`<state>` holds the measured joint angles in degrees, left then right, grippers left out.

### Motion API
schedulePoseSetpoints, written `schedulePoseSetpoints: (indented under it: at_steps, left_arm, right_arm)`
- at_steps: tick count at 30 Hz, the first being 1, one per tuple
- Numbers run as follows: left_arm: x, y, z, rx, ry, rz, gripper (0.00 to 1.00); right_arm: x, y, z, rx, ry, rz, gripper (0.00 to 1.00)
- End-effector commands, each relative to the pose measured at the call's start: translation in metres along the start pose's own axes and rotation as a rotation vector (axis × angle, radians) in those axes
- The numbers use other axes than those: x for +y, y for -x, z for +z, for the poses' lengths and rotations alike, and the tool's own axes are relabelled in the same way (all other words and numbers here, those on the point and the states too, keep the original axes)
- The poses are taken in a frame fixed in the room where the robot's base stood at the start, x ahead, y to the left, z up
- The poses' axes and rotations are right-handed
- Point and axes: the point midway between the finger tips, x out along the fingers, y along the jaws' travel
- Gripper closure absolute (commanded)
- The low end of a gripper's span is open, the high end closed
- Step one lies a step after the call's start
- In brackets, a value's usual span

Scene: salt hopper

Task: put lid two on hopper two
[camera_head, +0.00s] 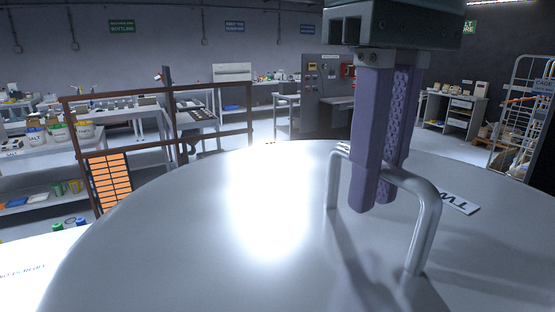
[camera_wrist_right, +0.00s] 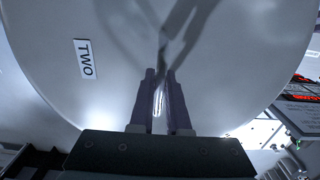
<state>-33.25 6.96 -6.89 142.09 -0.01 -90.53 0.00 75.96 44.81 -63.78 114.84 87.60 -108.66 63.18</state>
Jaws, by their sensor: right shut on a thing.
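Lid two (camera_head: 190,220) is a large round pale metal disc that fills the lower part of the head view. Its metal bar handle (camera_head: 428,220) stands up on the right of the disc. My right gripper (camera_head: 375,203) comes down from above, with its two purple fingers shut on the handle. In the right wrist view the gripper (camera_wrist_right: 160,85) also points at the lid (camera_wrist_right: 130,40), beside a label (camera_wrist_right: 86,59) reading TWO. Hopper two is not seen; the lid hides whatever is beneath it. My left gripper is not in view.
A brown rail frame (camera_head: 160,97) with an orange slatted panel (camera_head: 108,182) stands behind on the left. Shelves with tubs (camera_head: 60,130) are beyond it. A wire cage trolley (camera_head: 528,110) stands at the right. Grey floor (camera_head: 265,133) shows beyond the lid.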

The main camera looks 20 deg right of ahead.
Motion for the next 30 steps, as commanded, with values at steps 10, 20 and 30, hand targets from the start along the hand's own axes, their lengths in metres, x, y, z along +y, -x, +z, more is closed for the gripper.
schedulePoseSetpoints:
  at_steps: [10, 20, 30]
  left_arm:
    - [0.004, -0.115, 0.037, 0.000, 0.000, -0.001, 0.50]
    - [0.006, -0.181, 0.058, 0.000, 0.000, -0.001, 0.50]
    - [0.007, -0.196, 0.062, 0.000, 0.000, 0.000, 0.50]
  right_arm:
    - [0.000, -0.141, -0.024, -0.002, 0.208, -0.003, 1.00]
    - [0.011, -0.274, -0.049, -0.006, 0.691, -0.004, 1.00]
    - [0.037, -0.371, -0.048, -0.007, 1.275, -0.002, 1.00]
